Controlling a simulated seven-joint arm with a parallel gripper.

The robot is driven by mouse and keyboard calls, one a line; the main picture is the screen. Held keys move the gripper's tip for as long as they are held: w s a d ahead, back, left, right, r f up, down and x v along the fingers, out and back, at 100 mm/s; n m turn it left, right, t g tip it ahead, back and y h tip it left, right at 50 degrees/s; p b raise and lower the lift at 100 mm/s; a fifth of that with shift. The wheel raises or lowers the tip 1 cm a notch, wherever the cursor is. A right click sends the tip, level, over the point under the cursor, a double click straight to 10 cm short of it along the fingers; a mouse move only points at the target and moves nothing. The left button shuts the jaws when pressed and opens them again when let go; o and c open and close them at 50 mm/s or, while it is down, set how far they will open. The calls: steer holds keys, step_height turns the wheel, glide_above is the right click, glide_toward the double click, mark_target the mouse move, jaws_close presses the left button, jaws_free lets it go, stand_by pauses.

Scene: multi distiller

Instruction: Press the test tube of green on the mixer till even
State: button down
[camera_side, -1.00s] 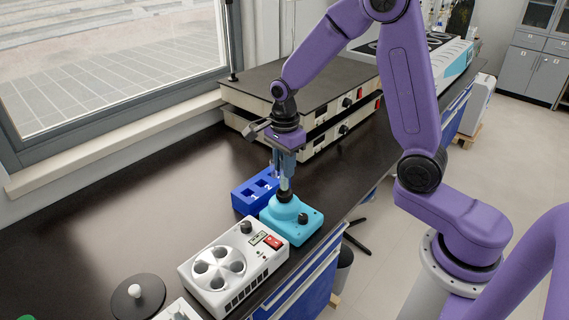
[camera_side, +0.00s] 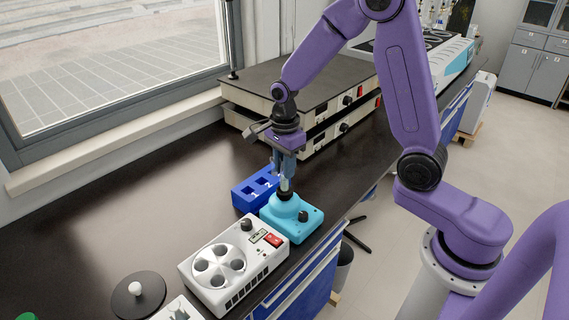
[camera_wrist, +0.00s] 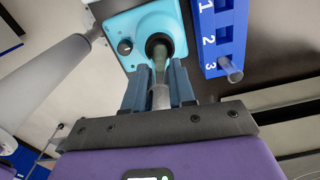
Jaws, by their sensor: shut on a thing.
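My gripper (camera_side: 284,172) points down over the turquoise mixer (camera_side: 308,217). It is shut on a clear test tube (camera_wrist: 161,97), which shows between the two blue fingers in the wrist view. The tube's lower end is at the mixer's dark round cup (camera_wrist: 160,46) and seems to touch it. The liquid looks dull dark green in the wrist view, and its evenness cannot be told. The blue rack (camera_side: 243,197) stands just behind the mixer. The wrist view shows its numbers 1, 2 and 3, with another clear tube (camera_wrist: 231,70) by number 3.
A white device with a round four-hole top (camera_side: 220,268) stands close to the mixer at front left. A black disc with a white knob (camera_side: 139,294) lies further left. Flat hot plates (camera_side: 310,85) stand behind the arm. The dark bench is clear toward the window.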

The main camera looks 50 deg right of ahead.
steer(key=shift+f, duration=0.65)
stand_by(0.3)
stand_by(4.2)
steer(key=shift+r, duration=3)
